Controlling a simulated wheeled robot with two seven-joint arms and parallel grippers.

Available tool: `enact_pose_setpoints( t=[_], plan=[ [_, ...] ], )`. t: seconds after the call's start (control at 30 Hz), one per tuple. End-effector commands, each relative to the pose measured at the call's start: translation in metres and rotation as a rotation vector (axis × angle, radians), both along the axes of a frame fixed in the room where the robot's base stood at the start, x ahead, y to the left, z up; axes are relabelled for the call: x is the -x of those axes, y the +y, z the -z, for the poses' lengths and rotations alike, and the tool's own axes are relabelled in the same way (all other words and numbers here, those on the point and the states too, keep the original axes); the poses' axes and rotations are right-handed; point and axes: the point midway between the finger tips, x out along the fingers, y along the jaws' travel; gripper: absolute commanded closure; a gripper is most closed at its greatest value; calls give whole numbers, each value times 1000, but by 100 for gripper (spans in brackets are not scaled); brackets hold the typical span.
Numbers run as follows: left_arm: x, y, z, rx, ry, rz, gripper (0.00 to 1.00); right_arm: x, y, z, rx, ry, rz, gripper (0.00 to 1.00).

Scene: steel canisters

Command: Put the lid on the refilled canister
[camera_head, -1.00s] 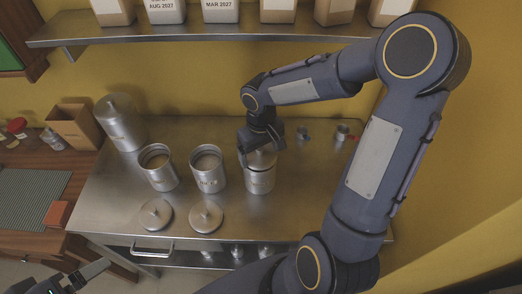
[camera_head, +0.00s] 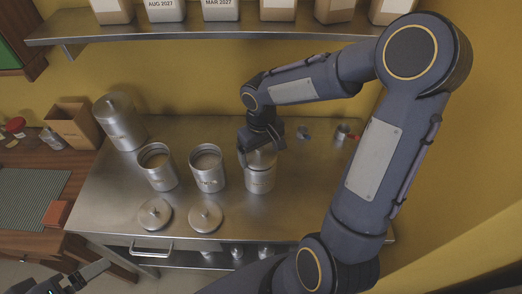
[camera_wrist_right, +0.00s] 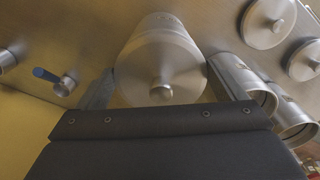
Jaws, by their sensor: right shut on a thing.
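My right gripper (camera_head: 262,143) points down over the rightmost small canister (camera_head: 260,181) and is shut on a round steel lid (camera_head: 262,158). In the right wrist view the lid (camera_wrist_right: 145,62) and its knob show between the two fingers (camera_wrist_right: 158,88). The lid is at the canister's mouth, roughly level; I cannot tell whether it is fully seated. Two open canisters stand to the left, the middle one (camera_head: 208,178) and the left one (camera_head: 160,178). Two loose lids (camera_head: 155,214) (camera_head: 206,217) lie in front of them. My left gripper (camera_head: 93,273) is only partly in view at the lower left.
A large lidded canister (camera_head: 120,125) stands at the back left of the steel table (camera_head: 310,215). A small fitting with a red part (camera_head: 343,132) lies at the back right. A shelf with boxes (camera_head: 165,30) hangs above. The table's front right is clear.

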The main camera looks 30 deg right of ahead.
Motion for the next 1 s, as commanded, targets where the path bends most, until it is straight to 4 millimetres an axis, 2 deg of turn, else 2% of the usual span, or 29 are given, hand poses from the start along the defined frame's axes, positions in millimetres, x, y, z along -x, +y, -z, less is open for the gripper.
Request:
enact_pose_setpoints(
  t=[0.97,1.0],
  plan=[
    [0,0,2,0,0,0,2,0,0,0,0,0,0,32],
    [0,0,2,0,0,0,2,0,0,0,0,0,0,6]
  ],
)
